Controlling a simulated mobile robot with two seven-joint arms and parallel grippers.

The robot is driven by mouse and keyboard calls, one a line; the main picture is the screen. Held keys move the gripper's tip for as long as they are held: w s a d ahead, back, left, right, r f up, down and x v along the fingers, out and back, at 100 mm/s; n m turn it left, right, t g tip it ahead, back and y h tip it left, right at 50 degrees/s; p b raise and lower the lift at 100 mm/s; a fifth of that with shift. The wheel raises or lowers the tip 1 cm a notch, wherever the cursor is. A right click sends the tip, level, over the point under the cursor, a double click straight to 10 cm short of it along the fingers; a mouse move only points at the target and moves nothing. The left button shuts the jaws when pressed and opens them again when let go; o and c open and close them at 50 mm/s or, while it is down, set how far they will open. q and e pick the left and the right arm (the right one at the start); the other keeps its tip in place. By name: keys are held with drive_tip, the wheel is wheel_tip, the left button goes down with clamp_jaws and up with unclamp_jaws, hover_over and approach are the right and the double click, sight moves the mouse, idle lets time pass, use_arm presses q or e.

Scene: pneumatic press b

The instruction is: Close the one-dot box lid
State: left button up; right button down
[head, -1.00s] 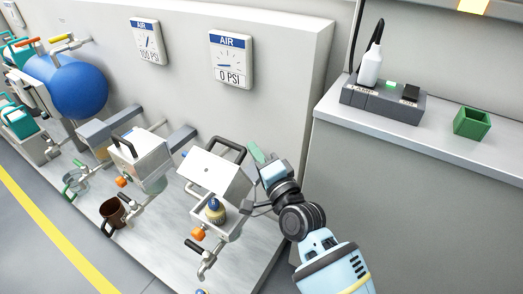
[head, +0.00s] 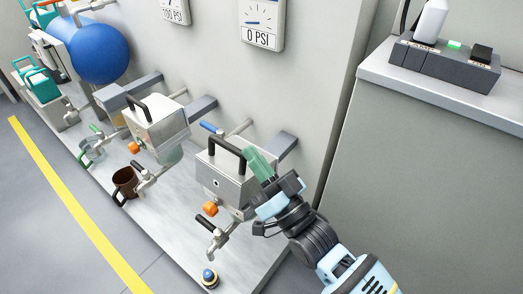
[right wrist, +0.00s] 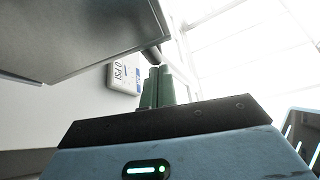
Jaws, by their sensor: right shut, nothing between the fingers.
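The one-dot box (head: 236,196) stands on the metal bench, the nearest box to my right arm. Its grey lid (head: 207,171), with a single dot and a black arched handle, is down over the box and hides the inside. I cannot tell whether it sits fully flush. My right gripper (head: 258,163) has its green fingers together, empty, at the lid's right side close to the handle. In the right wrist view the shut fingers (right wrist: 157,88) point up beside a large grey metal panel (right wrist: 85,45). My left gripper is not in view.
A similar box (head: 158,130) with a black handle stands to the left, beside a brown mug (head: 124,184). A small blue-and-gold object (head: 209,277) lies near the front edge. A wall (head: 300,100) with gauges is behind; a grey cabinet (head: 430,170) stands right.

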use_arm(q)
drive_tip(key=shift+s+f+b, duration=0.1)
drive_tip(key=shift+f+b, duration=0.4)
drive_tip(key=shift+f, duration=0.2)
use_arm(e)
drive_tip(key=shift+s+a+f+n+g+y, duration=0.25)
drive_tip(key=shift+f+n+g+y, duration=0.2)
drive_tip(key=shift+n, duration=0.55)
drive_tip(key=shift+s+a+f+n+g+y, duration=0.1)
drive_tip(key=shift+s+f+n+g+y, duration=0.3)
drive_tip(key=shift+n, duration=0.6)
drive_tip(key=shift+w+f+y, duration=0.1)
drive_tip(key=shift+w+y, duration=0.05)
drive_tip(key=shift+y, duration=0.2)
